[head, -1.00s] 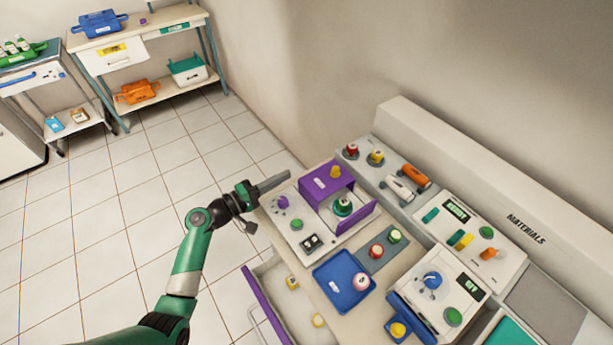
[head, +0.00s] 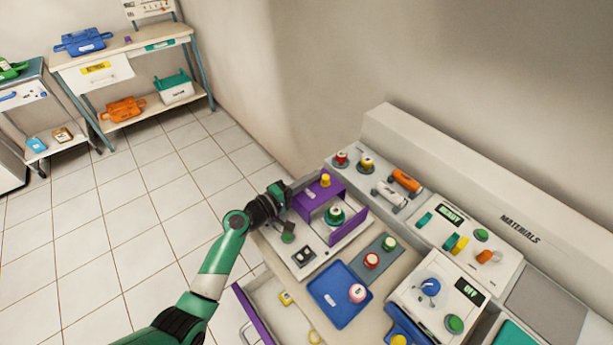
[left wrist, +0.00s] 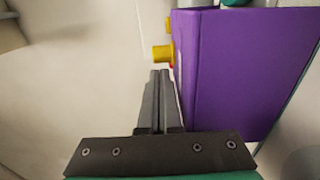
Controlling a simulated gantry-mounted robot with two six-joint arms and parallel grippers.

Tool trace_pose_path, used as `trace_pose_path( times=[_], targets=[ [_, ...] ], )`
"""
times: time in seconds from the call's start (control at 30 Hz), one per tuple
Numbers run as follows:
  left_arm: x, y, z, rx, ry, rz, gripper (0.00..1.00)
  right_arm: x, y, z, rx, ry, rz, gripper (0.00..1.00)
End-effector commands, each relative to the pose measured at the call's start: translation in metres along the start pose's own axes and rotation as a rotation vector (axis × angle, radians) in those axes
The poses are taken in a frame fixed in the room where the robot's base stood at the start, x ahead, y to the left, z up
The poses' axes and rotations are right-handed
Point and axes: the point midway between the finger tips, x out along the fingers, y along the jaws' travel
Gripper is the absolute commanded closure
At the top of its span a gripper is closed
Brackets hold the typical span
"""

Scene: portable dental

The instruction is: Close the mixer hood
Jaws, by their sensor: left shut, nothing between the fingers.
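The mixer (head: 318,257) is a white unit on the right bench with a dark switch panel on top. Its purple hood (head: 316,193) has a yellow knob (head: 325,180) on top. A green-topped pot (head: 334,215) shows in the opening between the hood's purple panels, so the hood does not cover it. My left gripper (head: 286,190) is at the hood's left side. In the left wrist view its fingers (left wrist: 160,73) are shut and empty, just left of the purple hood panel (left wrist: 230,75) and close to the yellow knob (left wrist: 162,53). Contact cannot be told.
A blue tray (head: 333,308) with a pink-topped jar and a grey strip (head: 377,262) with two jars lie in front of the mixer. An open drawer (head: 280,308) is below. A control box (head: 440,292) stands to the right. The floor at left is clear.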

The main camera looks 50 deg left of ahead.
Motion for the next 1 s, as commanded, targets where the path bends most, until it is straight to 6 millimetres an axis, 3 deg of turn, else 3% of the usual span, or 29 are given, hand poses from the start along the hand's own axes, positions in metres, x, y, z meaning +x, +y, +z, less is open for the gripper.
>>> trace_pose_path(
  times=[0.23, 0.5, 0.6, 1.0],
  targets=[
    [0.0, 0.001, 0.007, -0.001, -0.003, -0.001, 1.0, 0.003, 0.0, -0.003, 0.0, 0.0, 0.0, 1.0],
    [-0.001, 0.003, 0.066, 0.0, -0.006, -0.003, 1.0, 0.02, 0.0, -0.018, 0.0, 0.0, 0.0, 1.0],
    [-0.001, 0.002, 0.079, -0.001, -0.004, -0.002, 1.0, 0.022, 0.0, -0.02, 0.0, 0.0, 0.0, 1.0],
    [-0.002, -0.001, 0.084, 0.0, -0.004, -0.001, 1.0, 0.021, 0.0, -0.02, 0.0, 0.0, 0.0, 1.0]
  ],
)
